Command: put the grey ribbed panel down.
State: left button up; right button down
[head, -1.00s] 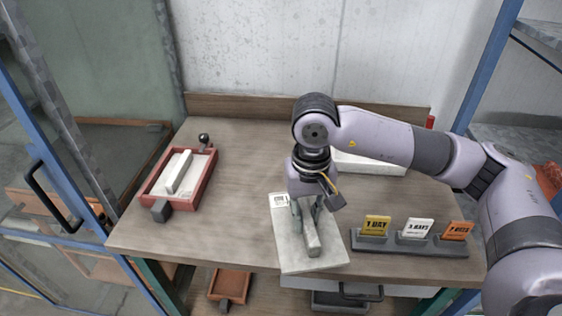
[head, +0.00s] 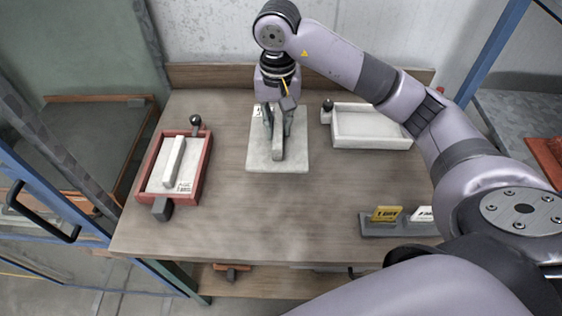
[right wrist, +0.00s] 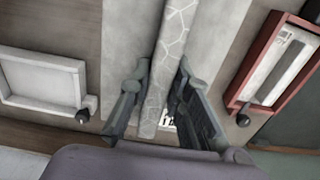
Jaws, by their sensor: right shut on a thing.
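The grey ribbed panel (head: 297,155) is a flat pale plate with a raised rib along its middle and a small printed label at its far left corner. It is over the back middle of the wooden table (head: 240,225). My right gripper (head: 277,128) points down and is shut on the rib. In the right wrist view the rib (right wrist: 167,65) runs between the two fingers (right wrist: 163,95). The panel looks level and close to the tabletop; I cannot tell whether it touches. My left gripper is not in view.
A red-framed tray (head: 205,170) holding another ribbed panel stands at the left. An empty white tray (head: 372,143) with a dark knob stands at the back right. Yellow and white day cards (head: 386,213) stand in a grey holder at the front right. The middle front is clear.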

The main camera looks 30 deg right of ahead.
notch_tip(320, 180, down, 10)
jog(key=shift+w+f+p, duration=0.1)
jog(key=shift+p, duration=1.05)
jog(key=shift+f+p, duration=0.6)
jog(key=shift+f, duration=1.75)
jog(key=shift+w, duration=0.1)
jog(key=shift+f, duration=0.2)
jog(key=c, duration=1.9)
grip_release()
jog(key=shift+f+b, duration=0.1)
jog(key=shift+b, duration=0.2)
jog(key=shift+c, duration=0.2)
jog(key=o, duration=0.5)
jog(key=shift+c, duration=0.2)
